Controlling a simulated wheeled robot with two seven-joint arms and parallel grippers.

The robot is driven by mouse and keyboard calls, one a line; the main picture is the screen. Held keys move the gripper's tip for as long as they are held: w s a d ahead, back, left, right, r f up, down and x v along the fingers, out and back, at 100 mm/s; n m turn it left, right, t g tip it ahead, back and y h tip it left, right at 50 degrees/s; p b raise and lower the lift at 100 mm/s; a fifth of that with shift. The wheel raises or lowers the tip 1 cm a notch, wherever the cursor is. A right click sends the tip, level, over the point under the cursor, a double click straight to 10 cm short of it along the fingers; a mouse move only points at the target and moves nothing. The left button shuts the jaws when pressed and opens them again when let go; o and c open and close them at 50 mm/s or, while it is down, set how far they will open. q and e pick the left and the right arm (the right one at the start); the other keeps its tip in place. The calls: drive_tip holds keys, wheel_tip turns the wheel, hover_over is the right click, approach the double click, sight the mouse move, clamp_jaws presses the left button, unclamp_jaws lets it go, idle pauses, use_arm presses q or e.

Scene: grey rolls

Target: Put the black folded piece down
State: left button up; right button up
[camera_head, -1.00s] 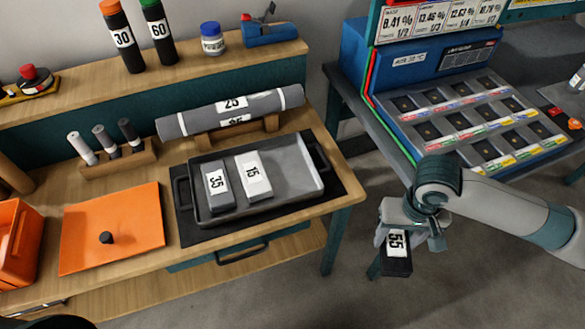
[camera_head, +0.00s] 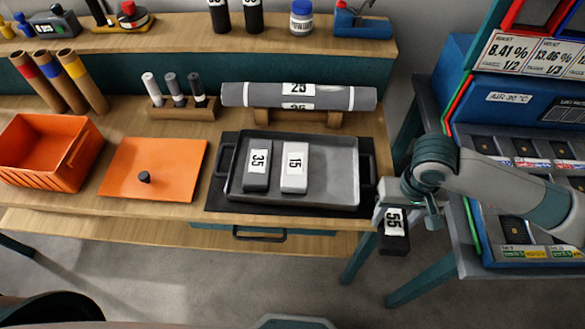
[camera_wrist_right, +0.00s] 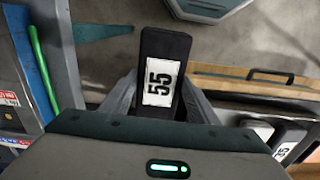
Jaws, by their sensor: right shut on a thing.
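The black folded piece (camera_head: 394,238) carries a white label reading 55. My right gripper (camera_head: 393,208) is shut on it and holds it in the air, past the right front corner of the wooden bench. In the right wrist view the piece (camera_wrist_right: 165,62) stands out between the fingers of the right gripper (camera_wrist_right: 160,105). A grey tray (camera_head: 335,165) on the bench holds a dark grey piece (camera_head: 257,175) labelled 35 and a light piece (camera_head: 294,178) labelled 15. The right part of the tray is bare. My left gripper is not in view.
A grey roll (camera_head: 330,97) labelled 25 lies on a wooden stand behind the tray. An orange lid (camera_head: 165,178) and an orange bin (camera_head: 50,150) are at left. A blue machine (camera_head: 520,150) stands right of a gap.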

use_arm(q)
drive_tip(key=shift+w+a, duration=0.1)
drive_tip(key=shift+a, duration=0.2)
